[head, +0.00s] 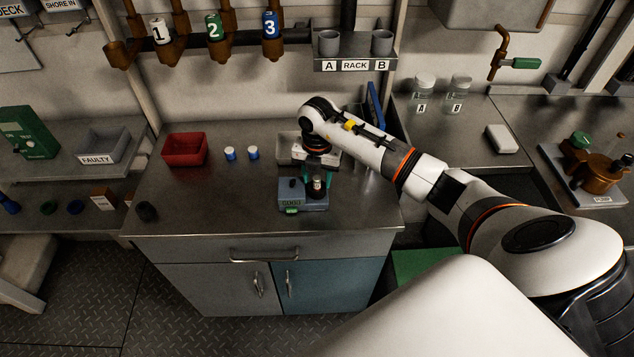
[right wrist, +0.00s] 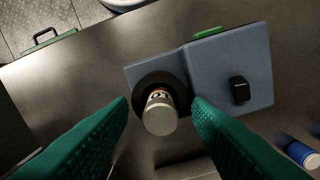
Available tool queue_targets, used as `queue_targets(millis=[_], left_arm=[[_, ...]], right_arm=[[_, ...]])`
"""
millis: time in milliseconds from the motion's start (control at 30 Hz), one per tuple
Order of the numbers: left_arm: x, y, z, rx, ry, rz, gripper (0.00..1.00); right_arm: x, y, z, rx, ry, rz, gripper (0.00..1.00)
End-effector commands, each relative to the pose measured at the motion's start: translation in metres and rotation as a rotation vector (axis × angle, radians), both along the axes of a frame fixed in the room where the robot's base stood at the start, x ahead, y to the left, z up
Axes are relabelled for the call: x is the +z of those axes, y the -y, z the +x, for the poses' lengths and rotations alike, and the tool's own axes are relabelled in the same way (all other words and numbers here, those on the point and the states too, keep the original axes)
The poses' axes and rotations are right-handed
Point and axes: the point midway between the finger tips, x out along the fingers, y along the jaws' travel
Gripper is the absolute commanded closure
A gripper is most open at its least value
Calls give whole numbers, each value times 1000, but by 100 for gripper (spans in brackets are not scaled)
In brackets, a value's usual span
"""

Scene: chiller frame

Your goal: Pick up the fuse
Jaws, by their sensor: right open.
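A fuse (head: 317,186), a small cylinder with a pale metal cap, stands in the dark round socket of a blue-grey tester (head: 291,190) on the metal bench. In the right wrist view the fuse (right wrist: 160,114) is seen from its capped end, with the tester (right wrist: 232,60) and its black knob behind. My right gripper (head: 318,173) hangs just over the fuse. Its green ribbed fingers (right wrist: 160,104) are open, one on each side of the fuse, with visible gaps. Whether the fingertips reach down alongside it is hard to tell. My left gripper is out of view.
Two blue-and-white cylinders (head: 241,153) stand on the bench beside a red bin (head: 185,149). A grey tray (head: 288,146) sits behind my gripper. The bench's left front is mostly clear.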

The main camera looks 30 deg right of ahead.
Motion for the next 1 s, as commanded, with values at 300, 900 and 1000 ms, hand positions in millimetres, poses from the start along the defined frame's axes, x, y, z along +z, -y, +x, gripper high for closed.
queue_targets(millis=[300, 900, 1000], left_arm=[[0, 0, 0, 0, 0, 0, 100], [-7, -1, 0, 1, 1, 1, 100], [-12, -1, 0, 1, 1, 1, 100]], right_arm=[[0, 0, 0, 0, 0, 0, 78], [26, 1, 1, 1, 5, -1, 100], [47, 1, 2, 1, 6, -1, 100]])
